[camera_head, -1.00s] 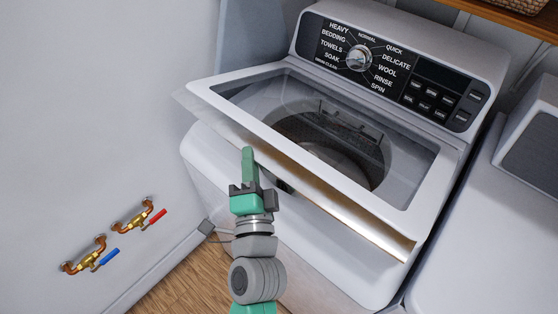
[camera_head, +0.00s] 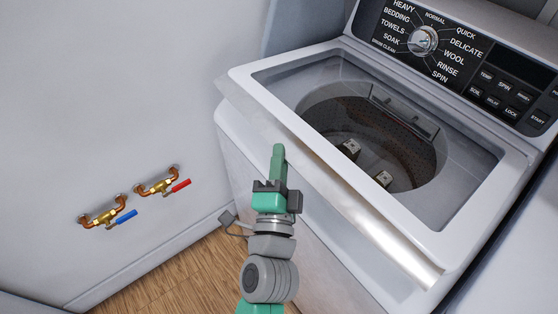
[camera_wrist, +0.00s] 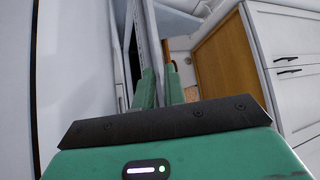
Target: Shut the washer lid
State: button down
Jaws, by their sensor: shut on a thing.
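The washer lid (camera_head: 487,212) is a white frame with a large see-through window, in the middle right of the head view. It lies over the tub, and its front edge sits slightly raised above the washer body (camera_head: 240,150). The drum and two small objects inside show through the window. My gripper (camera_head: 278,152) is at the lid's front edge, left of its middle, fingers pointing up in the picture. In the wrist view, the two green fingers (camera_wrist: 159,88) are close together around a thin edge, which seems to be the lid's. The contact itself is partly hidden.
The control panel with its dial (camera_head: 423,40) stands behind the lid. Two pipe valves, with a red handle (camera_head: 181,185) and a blue handle (camera_head: 126,216), stick out from the left wall. A wooden cabinet side (camera_wrist: 222,65) shows in the wrist view. Wooden floor (camera_head: 180,270) lies at lower left.

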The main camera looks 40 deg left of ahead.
jog(key=c, duration=1.8)
grip_release()
jog(key=shift+w+d, duration=0.1)
jog(key=o, duration=0.4)
jog(key=shift+w+r, duration=0.15)
jog(key=shift+w, duration=0.2)
jog(key=shift+s, duration=0.2)
jog(key=b+v, duration=0.1)
jog(key=v, duration=0.6)
jog(key=shift+s+d, duration=0.2)
jog(key=shift+s, duration=0.1)
